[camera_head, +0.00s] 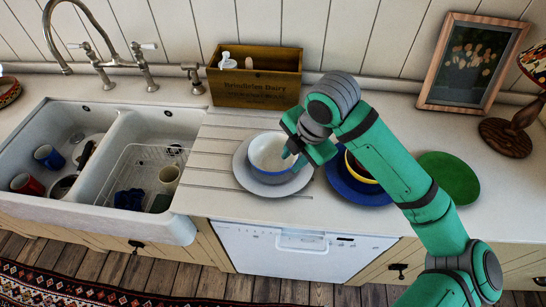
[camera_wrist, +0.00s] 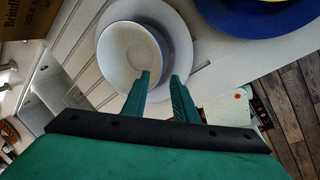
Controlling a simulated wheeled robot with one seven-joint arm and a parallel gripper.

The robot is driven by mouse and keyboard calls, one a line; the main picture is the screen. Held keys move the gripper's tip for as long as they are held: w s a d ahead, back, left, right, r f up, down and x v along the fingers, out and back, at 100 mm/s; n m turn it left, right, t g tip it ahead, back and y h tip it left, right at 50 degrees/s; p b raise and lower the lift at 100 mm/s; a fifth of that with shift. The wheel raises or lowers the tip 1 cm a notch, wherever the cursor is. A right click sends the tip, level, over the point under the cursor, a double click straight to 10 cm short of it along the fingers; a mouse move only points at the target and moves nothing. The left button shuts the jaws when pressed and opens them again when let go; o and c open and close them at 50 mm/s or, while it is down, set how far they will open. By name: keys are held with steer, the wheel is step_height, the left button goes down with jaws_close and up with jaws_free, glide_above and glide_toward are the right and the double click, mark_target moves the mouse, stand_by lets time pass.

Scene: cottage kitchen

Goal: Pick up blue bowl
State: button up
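A bowl with a white inside and a blue outer wall (camera_wrist: 127,55) sits upright on a pale plate (camera_wrist: 183,50). In the head view the bowl (camera_head: 268,153) and the plate (camera_head: 243,177) are on the counter, right of the sink. My gripper (camera_wrist: 161,76) is open at the bowl's near-right edge in the wrist view. Its left finger overlaps the bowl's inside and its right finger shows outside the wall, over the plate. I cannot tell whether either finger touches it. In the head view my gripper (camera_head: 291,148) partly hides the bowl's right side.
A blue plate (camera_head: 371,195) with a yellow-lined bowl (camera_head: 358,173) stands to the right, partly behind my arm. A green plate (camera_head: 449,178) lies farther right. A wooden crate (camera_head: 254,80) is behind the bowl. The double sink (camera_head: 110,128) holds mugs and a rack.

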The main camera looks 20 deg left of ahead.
steer(key=shift+x, duration=3.05)
steer(key=shift+d, duration=0.1)
jaws_close()
